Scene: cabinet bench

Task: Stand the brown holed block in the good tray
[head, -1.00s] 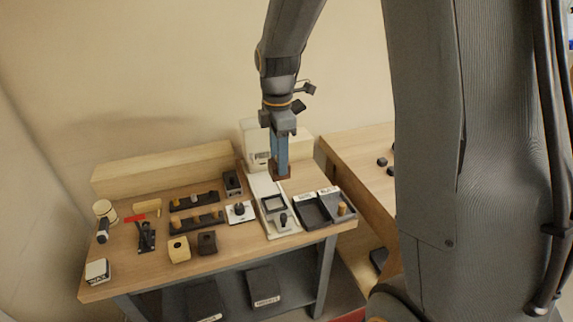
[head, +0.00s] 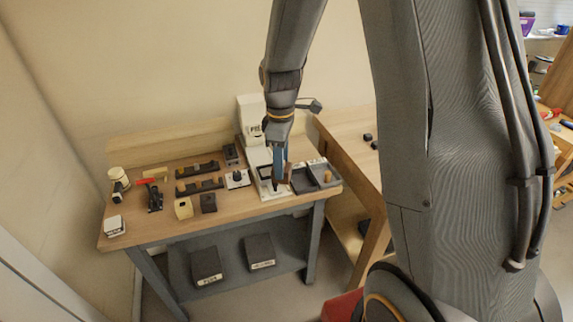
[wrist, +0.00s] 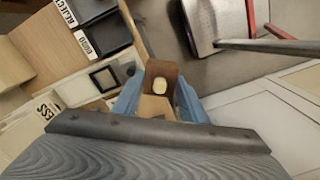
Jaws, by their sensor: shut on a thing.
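My gripper (wrist: 158,102) has blue fingers shut on the brown holed block (wrist: 161,71). The block's pale round hole faces the wrist camera. In the head view my gripper (head: 280,163) points down with the block (head: 287,173) at its tip, in front of the bench's right part. The good tray (wrist: 104,36) is a dark open tray with a GOOD label, up and left of the block in the wrist view. In the head view the good tray (head: 304,185) is just right of the block and looks empty. The block appears above the bench, apart from the tray.
The reject tray (head: 326,178), holding a wooden peg, adjoins the good tray on the right. A pale fixture (head: 267,190) stands left of the trays, partly behind my gripper. Two holed blocks, yellow (head: 183,208) and dark (head: 208,203), sit further left on the bench (head: 150,229).

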